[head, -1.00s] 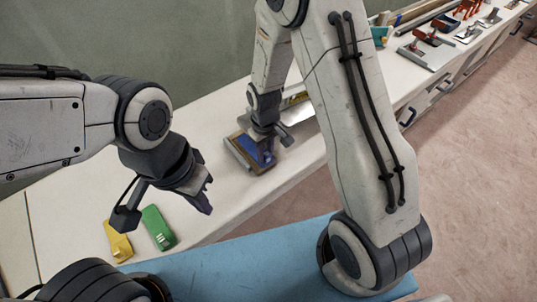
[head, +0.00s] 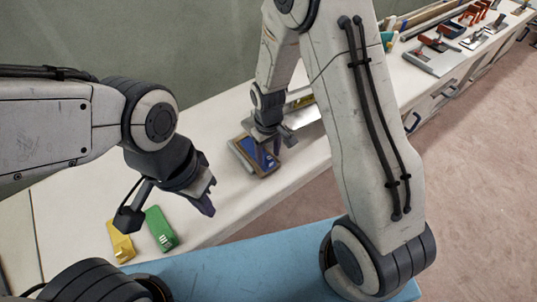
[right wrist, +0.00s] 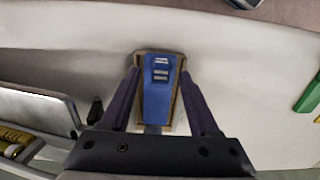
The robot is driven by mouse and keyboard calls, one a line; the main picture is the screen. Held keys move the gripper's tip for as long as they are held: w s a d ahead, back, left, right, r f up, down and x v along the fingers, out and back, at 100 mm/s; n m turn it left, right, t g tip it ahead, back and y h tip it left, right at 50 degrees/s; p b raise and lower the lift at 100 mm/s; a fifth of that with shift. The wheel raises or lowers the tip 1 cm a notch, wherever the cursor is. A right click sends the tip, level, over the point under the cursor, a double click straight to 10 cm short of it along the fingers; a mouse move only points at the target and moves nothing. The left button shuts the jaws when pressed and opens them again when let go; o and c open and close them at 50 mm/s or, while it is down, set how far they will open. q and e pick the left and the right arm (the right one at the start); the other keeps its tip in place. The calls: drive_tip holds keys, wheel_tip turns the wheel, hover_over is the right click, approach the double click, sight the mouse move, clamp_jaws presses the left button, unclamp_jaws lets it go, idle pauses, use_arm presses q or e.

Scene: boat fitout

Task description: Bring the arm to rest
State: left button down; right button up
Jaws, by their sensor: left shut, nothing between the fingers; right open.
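My right gripper (head: 275,147) is open above a blue block (head: 259,156) that sits in a shallow brown-rimmed tray (head: 240,158) on the white counter. In the right wrist view the blue block (right wrist: 158,98) lies between the two spread dark fingers (right wrist: 160,75), with the tray's rim (right wrist: 139,60) around it. I cannot tell whether the fingers touch the tray.
A green block (head: 161,229) and a yellow block (head: 121,241) lie on the counter (head: 75,205) at the left. A grey metallic piece (right wrist: 40,108) lies beside the tray. Several tools (head: 435,55) lie farther along the counter. A blue surface (head: 230,262) is in front.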

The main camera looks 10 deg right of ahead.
wheel_tip(320, 180, up, 9)
drive_tip(key=s+a+r+n, duration=0.1)
drive_tip(key=s+a+r, duration=0.1)
drive_tip(key=s+r, duration=0.2)
drive_tip(key=s+a+r+n, duration=0.1)
drive_tip(key=s+r, duration=0.3)
drive_tip(key=s, duration=0.6)
drive_tip(key=s+a+r+y+p, duration=0.1)
drive_tip(key=s+a+r, duration=0.2)
drive_tip(key=s, duration=0.4)
drive_tip(key=shift+s+a+r+n, duration=0.35)
drive_tip(key=shift+a+r+n, duration=0.05)
drive_tip(key=shift+a, duration=0.05)
